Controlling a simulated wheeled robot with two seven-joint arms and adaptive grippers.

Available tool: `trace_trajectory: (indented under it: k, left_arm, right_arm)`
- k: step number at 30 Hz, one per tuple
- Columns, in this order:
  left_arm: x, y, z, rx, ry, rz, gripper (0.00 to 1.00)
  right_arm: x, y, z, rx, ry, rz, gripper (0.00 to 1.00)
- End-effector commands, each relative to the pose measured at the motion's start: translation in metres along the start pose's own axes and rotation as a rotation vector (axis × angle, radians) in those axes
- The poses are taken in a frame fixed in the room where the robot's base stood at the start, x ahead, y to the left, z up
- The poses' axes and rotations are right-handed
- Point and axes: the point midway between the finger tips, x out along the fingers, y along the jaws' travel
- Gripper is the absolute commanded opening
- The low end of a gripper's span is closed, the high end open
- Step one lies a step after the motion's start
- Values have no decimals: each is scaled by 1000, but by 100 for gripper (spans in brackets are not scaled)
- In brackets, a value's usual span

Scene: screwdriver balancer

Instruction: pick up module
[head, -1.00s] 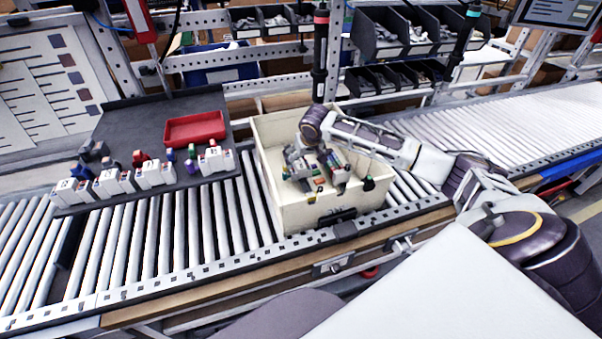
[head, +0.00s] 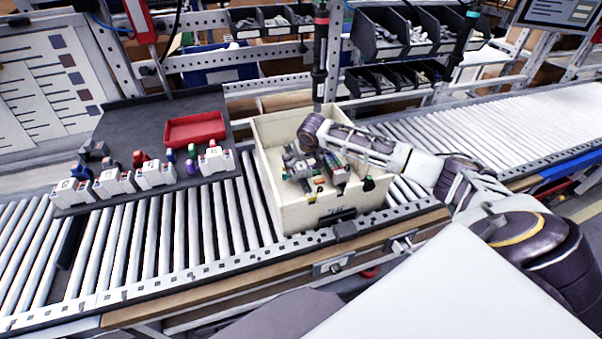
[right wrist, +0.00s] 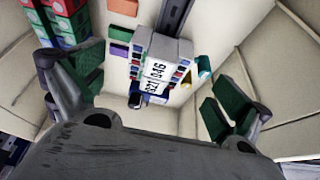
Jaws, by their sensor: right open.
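A white module (right wrist: 160,65) with a black-on-white number label and small coloured blocks along its sides lies in the cream bin (head: 283,208). In the right wrist view it sits between my two fingers, beyond their tips, with a gap on each side. My right gripper (right wrist: 158,98) is open, with dark green finger pads, and holds nothing. In the head view my right gripper (head: 318,168) reaches down into the bin among parts that partly blend with its fingers. My left gripper is in neither view.
A red and green block stack (right wrist: 62,22) stands close to the left finger. The bin walls (right wrist: 270,60) rise on both sides. The bin rests on a roller conveyor (head: 150,235). Left of it, a dark board (head: 130,125) carries a red tray (head: 195,128) and several white modules (head: 155,174).

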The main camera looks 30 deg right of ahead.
Motion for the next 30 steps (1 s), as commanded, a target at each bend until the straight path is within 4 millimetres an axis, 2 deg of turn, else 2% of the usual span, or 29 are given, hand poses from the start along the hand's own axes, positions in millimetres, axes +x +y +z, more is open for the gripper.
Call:
trace_trajectory:
  k: [12, 28, 30]
  left_arm:
    - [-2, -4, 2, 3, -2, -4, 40]
    - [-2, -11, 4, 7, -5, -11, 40]
    - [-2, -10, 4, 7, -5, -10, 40]
  right_arm:
    - [34, 0, -2, 0, 0, -1, 100]
    - [36, 0, -2, 0, 0, 0, 100]
    - [36, 0, -2, 0, 0, 0, 91]
